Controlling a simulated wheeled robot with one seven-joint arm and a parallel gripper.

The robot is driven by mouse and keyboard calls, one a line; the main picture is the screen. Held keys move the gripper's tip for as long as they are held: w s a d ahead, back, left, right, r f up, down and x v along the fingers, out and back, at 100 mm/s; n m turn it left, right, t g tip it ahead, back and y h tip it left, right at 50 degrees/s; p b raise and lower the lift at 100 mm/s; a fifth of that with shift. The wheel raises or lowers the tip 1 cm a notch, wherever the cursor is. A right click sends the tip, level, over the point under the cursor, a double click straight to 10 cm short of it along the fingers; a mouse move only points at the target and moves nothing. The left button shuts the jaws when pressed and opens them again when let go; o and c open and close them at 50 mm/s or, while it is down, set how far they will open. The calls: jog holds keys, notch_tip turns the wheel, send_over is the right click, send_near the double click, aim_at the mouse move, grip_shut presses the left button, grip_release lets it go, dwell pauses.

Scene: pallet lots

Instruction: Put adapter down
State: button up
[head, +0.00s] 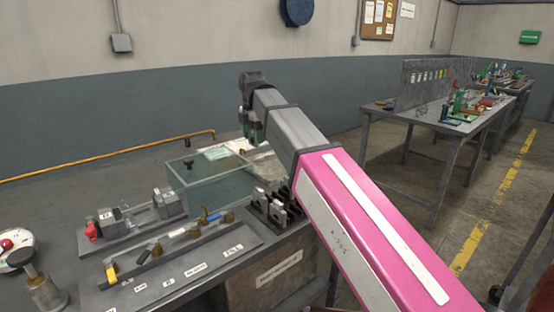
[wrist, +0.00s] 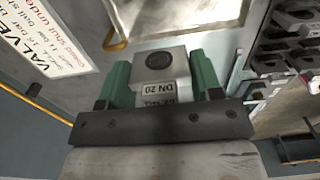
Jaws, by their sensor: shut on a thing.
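My gripper (wrist: 161,72) has two green fingers closed on the sides of a grey block-shaped adapter (wrist: 160,66) labelled DN 20, with a dark round hole in its face. In the head view my gripper (head: 252,128) is raised above the back of the bench, near the clear tank; the adapter is hard to make out there. A dark rack (head: 268,208) with several grey blocks stands at the bench's right end, below my arm. Similar blocks in dark slots (wrist: 278,62) show at the right of the wrist view.
The clear tank (head: 205,182) stands mid-bench. A valve assembly with a red handle (head: 92,231) and a labelled board (head: 180,271) with several fittings lie in front and left. A yellow pipe (head: 110,155) runs along the back. A printed valve sign (wrist: 42,38) is nearby.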

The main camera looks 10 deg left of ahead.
jog(key=w+d+f, duration=0.1)
jog(key=d, duration=0.1)
jog(key=w+d+f, duration=0.1)
jog(key=d+f, duration=0.1)
jog(key=w+d+f, duration=0.2)
jog(key=d, duration=0.1)
jog(key=shift+d, duration=0.1)
jog(key=shift+f, duration=2)
jog(key=shift+f, duration=0.1)
jog(key=o, duration=1)
jog(key=shift+o, duration=0.2)
notch_tip(320, 180, up, 12)
